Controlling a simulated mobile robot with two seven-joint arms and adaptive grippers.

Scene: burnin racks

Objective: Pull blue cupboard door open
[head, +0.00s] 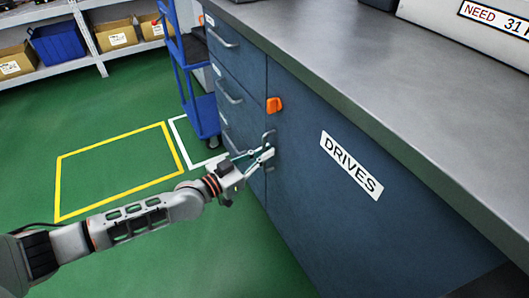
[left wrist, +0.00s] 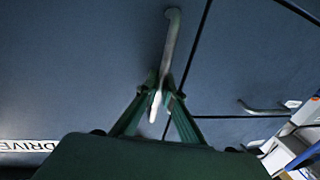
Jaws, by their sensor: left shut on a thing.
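The blue cupboard door (head: 340,215) carries a white "DRIVES" label (head: 351,165) and stands flush with the cabinet front as far as I can tell. Its grey vertical bar handle (head: 269,137) is at the door's left edge. My left gripper (head: 266,155) is at the handle with its fingers closed around it. In the left wrist view the fingers (left wrist: 163,92) pinch the handle (left wrist: 171,42) near one end. The label also shows at the left wrist view's edge (left wrist: 28,146). My right gripper is not in view.
Drawers with handles (head: 230,92) are left of the door. A grey worktop (head: 330,50) lies above.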

